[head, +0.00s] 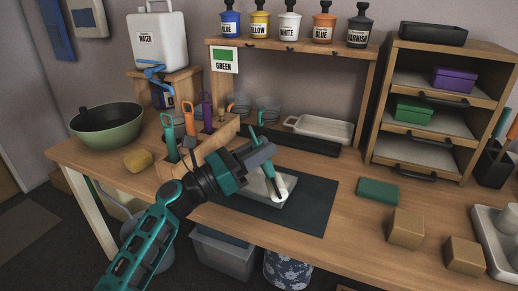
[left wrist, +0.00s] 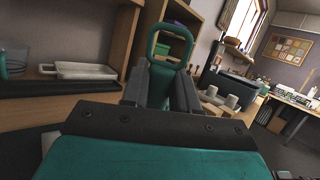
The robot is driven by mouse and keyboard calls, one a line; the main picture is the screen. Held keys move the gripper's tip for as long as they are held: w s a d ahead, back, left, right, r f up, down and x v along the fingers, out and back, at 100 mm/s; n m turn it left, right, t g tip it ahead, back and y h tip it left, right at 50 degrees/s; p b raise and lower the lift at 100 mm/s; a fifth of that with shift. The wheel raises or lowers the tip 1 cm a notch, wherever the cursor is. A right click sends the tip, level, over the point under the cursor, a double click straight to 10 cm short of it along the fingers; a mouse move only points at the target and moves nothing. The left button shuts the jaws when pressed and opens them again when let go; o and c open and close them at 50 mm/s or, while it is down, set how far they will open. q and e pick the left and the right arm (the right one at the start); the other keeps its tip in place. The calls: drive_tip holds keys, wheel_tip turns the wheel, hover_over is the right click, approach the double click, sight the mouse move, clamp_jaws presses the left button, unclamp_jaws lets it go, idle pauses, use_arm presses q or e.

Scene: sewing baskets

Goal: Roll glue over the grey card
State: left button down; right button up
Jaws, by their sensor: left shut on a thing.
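A light grey card (head: 262,193) lies on the dark mat (head: 313,207) in the middle of the bench. My left gripper (head: 262,160) is shut on a teal-handled roller and hangs over the card. The roller's handle (head: 254,137) sticks up past the jaws, and its white end (head: 281,188) points down at the card's right part. I cannot tell if it touches the card. In the left wrist view, the looped teal handle (left wrist: 155,85) stands between the fingers. My gripper hides part of the card. My right gripper is not in view.
A pale tray (head: 325,128) sits behind the mat. A wooden tool holder (head: 172,165) with several tools stands left of the mat. A teal block (head: 378,191) and wooden cubes (head: 405,229) lie to the right.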

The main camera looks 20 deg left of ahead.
use_arm(q)
drive_tip(key=shift+f+b, duration=0.35)
drive_tip(key=shift+f, duration=0.15)
drive_tip(key=shift+a, duration=0.1)
drive_tip(key=shift+w+a+r, duration=0.1)
drive_tip(key=shift+a, duration=0.85)
drive_tip(key=shift+w+a+r, duration=0.1)
drive_tip(key=shift+a, duration=0.8)
drive_tip(key=shift+a, duration=0.1)
drive_tip(key=shift+w+a+b, duration=0.1)
drive_tip(key=shift+a+b, duration=0.55)
drive_tip(key=shift+a, duration=1.2)
drive_tip(key=shift+a+f, duration=0.1)
